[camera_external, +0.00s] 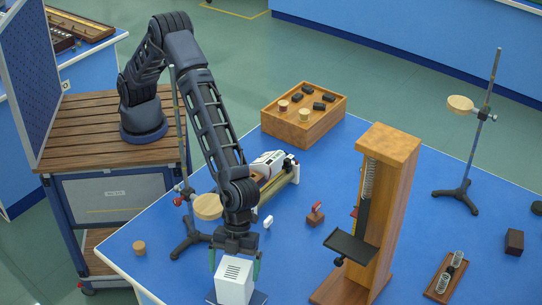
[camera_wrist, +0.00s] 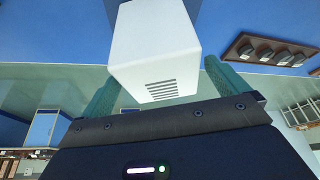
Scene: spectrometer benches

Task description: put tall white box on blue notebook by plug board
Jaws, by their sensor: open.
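The tall white box (camera_external: 235,282) stands upright at the front edge of the picture, with a slotted vent on one face. It also fills the upper middle of the wrist view (camera_wrist: 155,45). My gripper (camera_external: 236,262) is open, its green fingers on either side of the box's top, with gaps showing in the wrist view. A dark blue flat thing (camera_external: 259,297), perhaps the blue notebook, shows at the box's foot; most of it is hidden or cut off. A wooden board with several black knobs (camera_wrist: 270,50), possibly the plug board, is at the wrist view's upper right.
On the blue table stand a tall wooden instrument (camera_external: 394,180) to the right, a wooden tray (camera_external: 318,130) with black pieces behind, and a stand with a round wooden disc (camera_external: 208,206) near my arm. A small wooden cylinder (camera_external: 139,247) is at left.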

